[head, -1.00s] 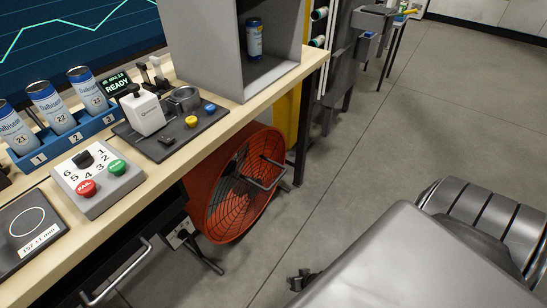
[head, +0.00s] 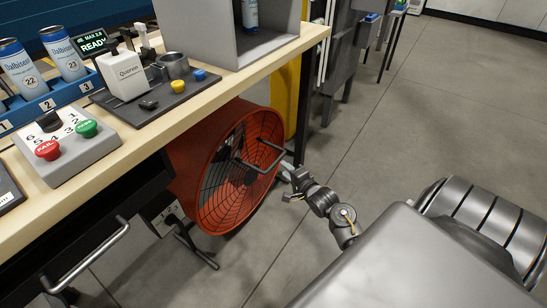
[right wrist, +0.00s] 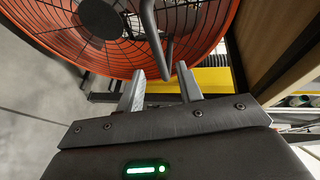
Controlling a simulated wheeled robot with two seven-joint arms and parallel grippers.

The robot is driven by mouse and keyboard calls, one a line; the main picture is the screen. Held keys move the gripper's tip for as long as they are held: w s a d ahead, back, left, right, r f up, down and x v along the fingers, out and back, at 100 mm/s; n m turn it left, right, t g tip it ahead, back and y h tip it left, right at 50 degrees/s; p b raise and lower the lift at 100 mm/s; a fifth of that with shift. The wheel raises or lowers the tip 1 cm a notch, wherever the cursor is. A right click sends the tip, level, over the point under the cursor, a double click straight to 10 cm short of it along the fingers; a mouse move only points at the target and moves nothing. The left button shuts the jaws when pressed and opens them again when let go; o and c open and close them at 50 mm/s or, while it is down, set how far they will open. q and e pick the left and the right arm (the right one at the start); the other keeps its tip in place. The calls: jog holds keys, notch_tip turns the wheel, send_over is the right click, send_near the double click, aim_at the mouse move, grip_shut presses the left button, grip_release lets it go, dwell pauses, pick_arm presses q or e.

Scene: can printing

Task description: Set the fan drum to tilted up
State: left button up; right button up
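The fan drum (head: 185,165) is a large orange-red cylinder with a dark wire grille on its open face. It stands on a dark floor stand (head: 196,248), partly under the workbench, with its face turned toward the right. A grey bar handle (head: 268,158) sticks out from the grille. My right gripper (head: 289,182) is low beside the drum's right edge, close to the handle. In the right wrist view my right gripper (right wrist: 160,72) is open, and the bent handle (right wrist: 152,35) reaches down to between its fingertips; contact is not clear. My left gripper is out of view.
The wooden workbench (head: 140,140) overhangs the drum and carries a button box (head: 75,150), cans and a small printer (head: 125,73). A dark table leg (head: 305,110) stands behind the drum. The floor (head: 400,130) to the right is clear.

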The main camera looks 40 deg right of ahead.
aim_at(277, 162)
jog(key=b+x, duration=0.1)
jog(key=x, duration=0.5)
jog(key=shift+w+f+b, duration=0.2)
jog(key=shift+w+b, duration=0.15)
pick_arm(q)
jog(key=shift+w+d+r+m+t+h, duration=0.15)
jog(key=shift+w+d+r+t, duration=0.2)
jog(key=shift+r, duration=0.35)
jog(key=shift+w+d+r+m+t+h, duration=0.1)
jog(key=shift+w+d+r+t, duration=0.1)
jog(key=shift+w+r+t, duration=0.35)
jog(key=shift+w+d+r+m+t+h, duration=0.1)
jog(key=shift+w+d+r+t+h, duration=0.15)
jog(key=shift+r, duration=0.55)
pick_arm(e)
jog(key=shift+x, duration=1.3)
grip_shut()
jog(key=shift+r, duration=0.1)
